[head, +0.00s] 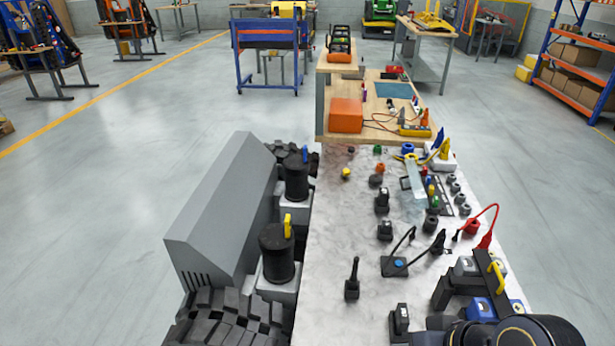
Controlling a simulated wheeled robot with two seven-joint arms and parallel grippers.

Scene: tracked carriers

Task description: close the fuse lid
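A pale, see-through panel (414,181), which looks like the fuse lid, stands raised beside a dark strip on the light worktop. Small coloured pieces that look like fuses (431,190), in blue, yellow, red and green, sit just right of it and are uncovered. A blue round piece and a yellow part are at the panel's far end. The exact hinge line is too small to tell.
Black switches and a lever (352,281) stand on the worktop. A red cable (490,229) loops at the right. A black battery-like block with a yellow handle (496,275) is near front right. A grey sloped housing (222,212) and black tracks lie left. Floor at left is clear.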

